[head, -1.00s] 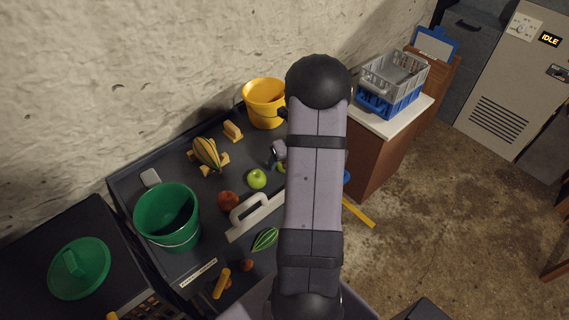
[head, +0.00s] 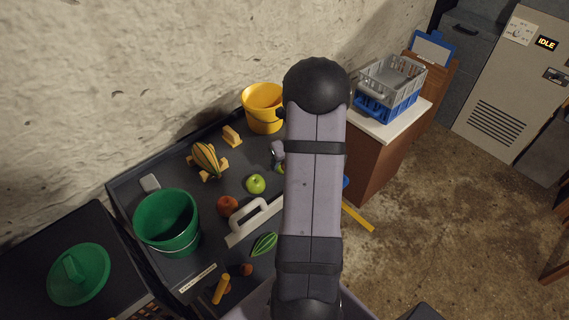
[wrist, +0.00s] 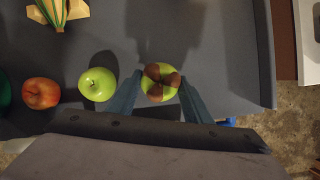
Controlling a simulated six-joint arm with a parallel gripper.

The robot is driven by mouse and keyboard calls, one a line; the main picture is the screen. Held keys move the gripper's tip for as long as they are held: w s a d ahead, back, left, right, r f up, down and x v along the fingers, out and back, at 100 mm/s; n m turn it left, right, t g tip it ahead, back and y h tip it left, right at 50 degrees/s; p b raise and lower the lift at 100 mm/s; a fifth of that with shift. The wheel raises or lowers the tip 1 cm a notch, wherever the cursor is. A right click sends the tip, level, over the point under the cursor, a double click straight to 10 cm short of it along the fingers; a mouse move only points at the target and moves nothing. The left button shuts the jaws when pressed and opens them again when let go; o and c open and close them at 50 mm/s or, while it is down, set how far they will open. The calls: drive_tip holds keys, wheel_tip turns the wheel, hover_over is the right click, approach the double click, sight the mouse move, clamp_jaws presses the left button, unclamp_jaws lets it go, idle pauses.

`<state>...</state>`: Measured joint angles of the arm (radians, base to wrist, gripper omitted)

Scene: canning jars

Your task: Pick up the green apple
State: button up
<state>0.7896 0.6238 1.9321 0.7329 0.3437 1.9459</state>
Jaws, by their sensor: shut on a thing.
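A green apple with brown patches (wrist: 160,74) lies between the two fingers of my gripper (wrist: 160,88) in the wrist view, and the gripper is shut on it. In the head view my arm hides most of that spot, with only a bit of green (head: 279,168) showing beside the arm. A plain green apple (head: 256,184) sits on the dark tray surface, to the left of my gripper. It also shows in the wrist view (wrist: 97,85), just outside the left finger and whole, without patches.
A red apple (head: 227,206), a striped gourd (head: 207,158), a green striped piece (head: 264,244) and a white handle (head: 248,220) are on the dark tray (head: 190,265). A green bucket (head: 168,222) and a yellow bucket (head: 264,108) stand at its sides. A grey crate (head: 393,78) is at the right.

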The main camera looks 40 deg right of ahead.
wheel_tip(320, 180, up, 8)
drive_tip(key=shift+r+p, duration=0.1)
drive_tip(key=shift+p, duration=0.4)
drive_tip(key=shift+a+r+p, duration=0.35)
drive_tip(key=shift+a+p, duration=0.15)
drive_tip(key=a+r+p, duration=0.4)
drive_tip(key=a+p, duration=0.2)
drive_tip(key=a, duration=0.3)
drive_tip(key=a+r+p, duration=0.4)
drive_tip(key=a+p, duration=0.3)
drive_tip(key=a, duration=0.2)
drive_tip(key=w+a+p, duration=0.1)
drive_tip(key=a+p, duration=0.3)
drive_tip(key=a, duration=1.5)
drive_tip(key=shift+w+f, duration=0.15)
drive_tip(key=shift+w, duration=0.15)
drive_tip(key=shift+w, duration=0.35)
drive_tip(key=shift+f, duration=0.15)
